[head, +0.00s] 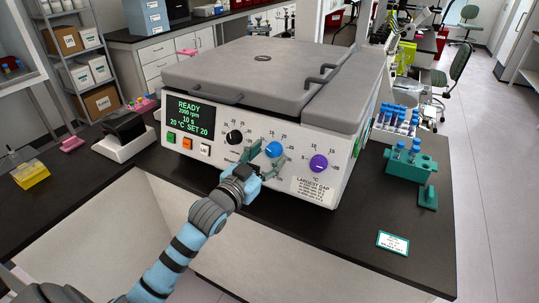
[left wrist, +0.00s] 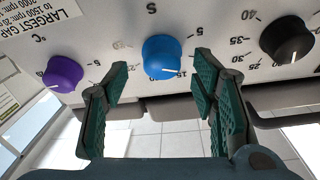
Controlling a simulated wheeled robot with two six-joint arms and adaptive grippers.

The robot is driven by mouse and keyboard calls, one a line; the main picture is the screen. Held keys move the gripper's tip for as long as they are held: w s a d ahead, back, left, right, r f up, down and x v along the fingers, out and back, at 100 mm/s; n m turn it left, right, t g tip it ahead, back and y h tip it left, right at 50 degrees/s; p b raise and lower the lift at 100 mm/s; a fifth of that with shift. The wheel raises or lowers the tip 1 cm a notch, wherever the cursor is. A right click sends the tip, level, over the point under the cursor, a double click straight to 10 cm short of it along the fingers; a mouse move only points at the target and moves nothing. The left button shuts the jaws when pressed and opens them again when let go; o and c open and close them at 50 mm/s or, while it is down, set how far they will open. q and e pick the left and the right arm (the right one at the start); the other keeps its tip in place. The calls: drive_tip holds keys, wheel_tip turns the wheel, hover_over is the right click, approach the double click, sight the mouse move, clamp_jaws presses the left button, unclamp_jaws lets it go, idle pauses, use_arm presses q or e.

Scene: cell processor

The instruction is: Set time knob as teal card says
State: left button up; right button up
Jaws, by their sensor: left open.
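The blue knob (head: 274,149) sits between the black knob (head: 235,137) and the purple knob (head: 319,163) on the machine's front panel. An "S" is printed by the blue knob (left wrist: 163,56) in the left wrist view, where the panel appears upside down. My left gripper (head: 265,160) is open just in front of the blue knob, its teal-padded fingers (left wrist: 160,85) spread to either side and not visibly closed on it. The display (head: 190,115) reads READY, 2000 rpm, 10 s, 20 °C SET 20. The teal-edged card (head: 393,242) lies on the bench at right, its writing too small to read.
Green, orange and white buttons (head: 187,143) line the panel's lower left. A "LARGEST GAP" label (head: 314,188) is below the purple knob. A teal tube rack (head: 411,166) stands right of the machine. The bench front around the card is clear.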

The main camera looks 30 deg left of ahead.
use_arm(q)
drive_tip(key=shift+w, duration=0.75)
drive_tip(key=shift+a, duration=0.1)
drive_tip(key=shift+c, duration=0.3)
drive_tip(key=c, duration=1.1)
